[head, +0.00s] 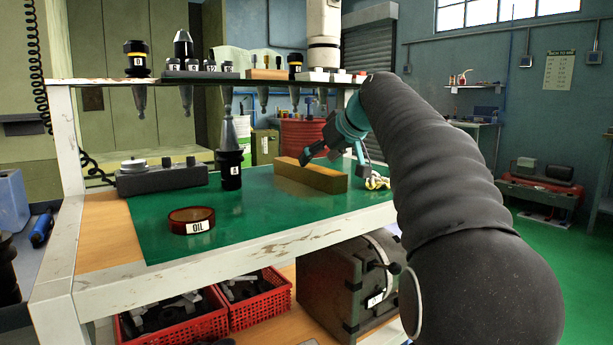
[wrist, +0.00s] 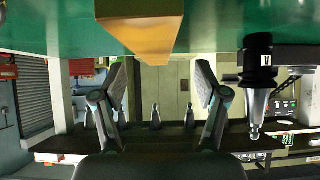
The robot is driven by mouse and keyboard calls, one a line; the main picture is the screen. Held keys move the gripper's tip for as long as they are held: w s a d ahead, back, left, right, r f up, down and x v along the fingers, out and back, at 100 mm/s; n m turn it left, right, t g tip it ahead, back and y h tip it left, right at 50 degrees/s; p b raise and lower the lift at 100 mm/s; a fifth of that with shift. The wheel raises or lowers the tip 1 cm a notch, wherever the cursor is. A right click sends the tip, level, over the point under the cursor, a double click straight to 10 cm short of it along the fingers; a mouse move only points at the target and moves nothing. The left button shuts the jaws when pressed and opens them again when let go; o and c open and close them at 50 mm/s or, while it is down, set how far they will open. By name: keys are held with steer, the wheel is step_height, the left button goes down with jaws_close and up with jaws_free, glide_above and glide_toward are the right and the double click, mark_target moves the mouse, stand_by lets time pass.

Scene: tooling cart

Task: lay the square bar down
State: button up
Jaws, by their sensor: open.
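The square bar (head: 310,175), a long brass-coloured block, lies flat on the green mat (head: 260,215) of the cart's shelf. In the wrist view, which is upside down, the bar (wrist: 145,30) shows end-on at the top middle. My gripper (head: 335,160) is open beside and just above the bar's right part in the head view. In the wrist view the fingers of my gripper (wrist: 160,75) are spread wide, with nothing between them, and the bar appears clear of them.
A black tool holder (head: 230,168) stands left of the bar, and an oil tin (head: 191,220) sits near the front. A grey box (head: 160,177) is at the back left. A crumpled yellow-white item (head: 377,183) lies right of the bar. An upper rack (head: 210,80) of tool holders overhangs the mat.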

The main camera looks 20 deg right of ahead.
mark_target(310, 166)
steer(key=shift+d+x, duration=0.15)
steer(key=shift+x, duration=1.55)
steer(key=shift+d+x, duration=0.2)
steer(key=shift+x, duration=1.55)
steer(key=shift+w, duration=0.15)
jaws_close()
steer(key=shift+r, duration=0.2)
